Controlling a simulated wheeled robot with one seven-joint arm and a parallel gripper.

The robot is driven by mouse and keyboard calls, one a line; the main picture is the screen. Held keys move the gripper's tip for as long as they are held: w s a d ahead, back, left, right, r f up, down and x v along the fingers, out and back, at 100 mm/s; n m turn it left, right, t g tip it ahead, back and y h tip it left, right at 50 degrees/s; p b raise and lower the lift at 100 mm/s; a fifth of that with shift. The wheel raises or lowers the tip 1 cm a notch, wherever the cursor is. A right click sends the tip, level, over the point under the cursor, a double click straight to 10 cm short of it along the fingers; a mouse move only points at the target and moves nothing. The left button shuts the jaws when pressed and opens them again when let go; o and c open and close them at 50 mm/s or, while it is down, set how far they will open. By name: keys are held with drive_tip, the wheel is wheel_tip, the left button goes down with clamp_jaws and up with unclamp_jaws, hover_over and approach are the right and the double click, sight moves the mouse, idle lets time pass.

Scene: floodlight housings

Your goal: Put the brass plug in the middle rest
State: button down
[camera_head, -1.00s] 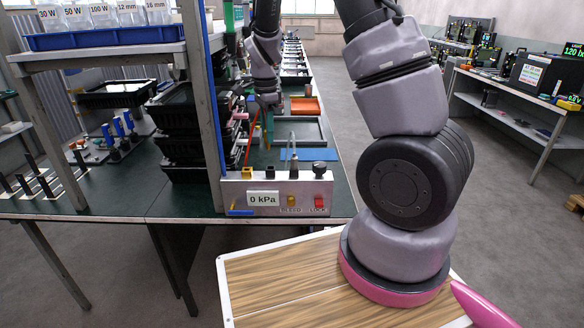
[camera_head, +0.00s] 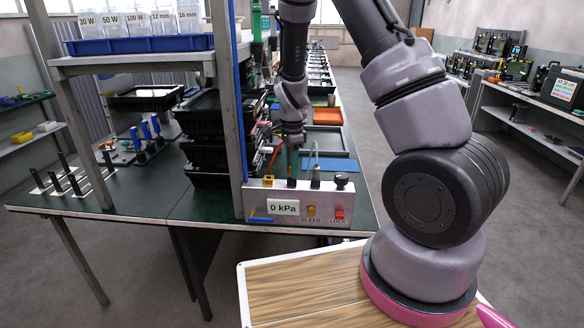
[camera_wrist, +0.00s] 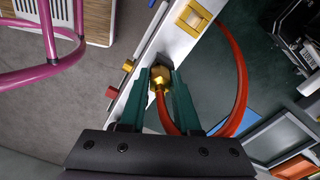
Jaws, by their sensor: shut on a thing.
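The brass plug (camera_wrist: 160,76) is between the teal fingers of my gripper (camera_wrist: 161,82) in the wrist view, with a red hose (camera_wrist: 240,85) curving away from it. My gripper, also in the head view (camera_head: 292,163), is shut on the plug and points down just above the top of the grey gauge box (camera_head: 290,208). It is over the middle position, right of a yellow rest (camera_head: 268,181) and left of a dark rest with a grey cable (camera_head: 315,182). I cannot tell whether the plug is seated.
A black knob (camera_head: 341,181) stands at the box's right end. Stacked black trays (camera_head: 205,140) and a shelf post (camera_head: 226,100) stand close on the left. A blue mat (camera_head: 330,167) and an orange tray (camera_head: 327,116) lie behind.

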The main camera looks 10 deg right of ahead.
drive_tip(key=c, duration=0.6)
unclamp_jaws()
drive_tip(key=s+d+r+n+t+y, duration=0.1)
drive_tip(key=s+r, duration=0.1)
drive_tip(key=r, duration=0.8)
drive_tip(key=s+d+r+n+y, duration=0.1)
drive_tip(key=r, duration=0.9)
drive_tip(key=s+d+r+n+t, duration=0.1)
drive_tip(key=s+r+n+t, duration=0.1)
drive_tip(key=s+r, duration=0.3)
drive_tip(key=s+d+r+n+t, duration=0.1)
drive_tip(key=s+r+n, duration=0.3)
drive_tip(key=s, duration=0.4)
drive_tip(key=s+d+r+n+t, duration=0.1)
drive_tip(key=s+r+n+t, duration=0.2)
drive_tip(key=s+r, duration=0.3)
drive_tip(key=shift+s+d+r+n, duration=0.2)
drive_tip(key=shift+d+n, duration=0.2)
drive_tip(key=shift+n, duration=0.2)
